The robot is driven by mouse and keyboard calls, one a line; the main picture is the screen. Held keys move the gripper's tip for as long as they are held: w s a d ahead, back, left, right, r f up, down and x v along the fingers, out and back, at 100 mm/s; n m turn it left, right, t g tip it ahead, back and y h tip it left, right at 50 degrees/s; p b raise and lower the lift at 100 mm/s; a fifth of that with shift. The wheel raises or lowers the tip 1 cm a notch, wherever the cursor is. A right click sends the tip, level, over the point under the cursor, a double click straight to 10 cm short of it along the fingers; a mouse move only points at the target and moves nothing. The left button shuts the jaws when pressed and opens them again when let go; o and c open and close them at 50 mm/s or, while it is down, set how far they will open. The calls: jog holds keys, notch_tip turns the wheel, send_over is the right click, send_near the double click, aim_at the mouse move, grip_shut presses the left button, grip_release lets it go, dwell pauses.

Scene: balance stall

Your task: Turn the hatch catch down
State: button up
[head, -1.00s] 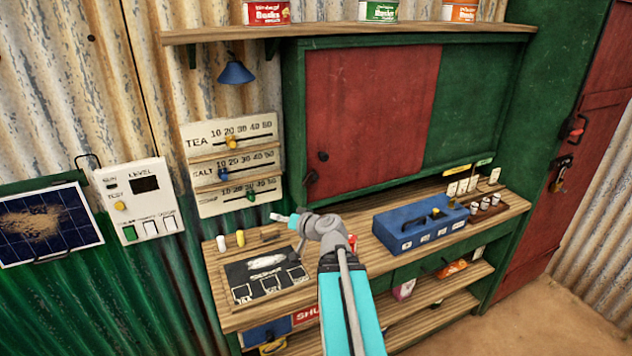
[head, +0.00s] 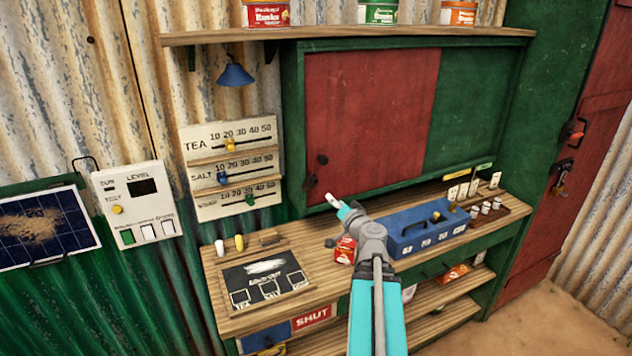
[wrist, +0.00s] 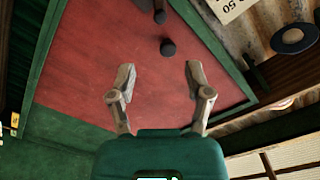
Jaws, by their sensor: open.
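The red hatch panel (head: 375,120) is closed across the left part of the green frame. Near its lower left edge are two small dark fittings: a round knob (head: 322,159) and, below and left of it, a smaller piece (head: 311,181) that looks like the catch. Which way the catch points is too small to tell. In the wrist view the knob (wrist: 168,48) and the other dark piece (wrist: 159,14) lie beyond my fingertips. My gripper (head: 331,201) is open and empty, just below and right of the catch; it also shows in the wrist view (wrist: 157,82).
A blue box (head: 425,228) stands on the wooden counter right of my arm, with a red tin (head: 345,250) close under my wrist. A slate board (head: 265,280) lies at left. The slider board (head: 232,170) hangs left of the hatch, a shelf (head: 345,36) above.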

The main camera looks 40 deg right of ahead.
aim_at(317, 181)
jog(key=shift+w, duration=0.1)
jog(key=shift+x, duration=6.85)
jog(key=shift+a, duration=0.15)
grip_shut()
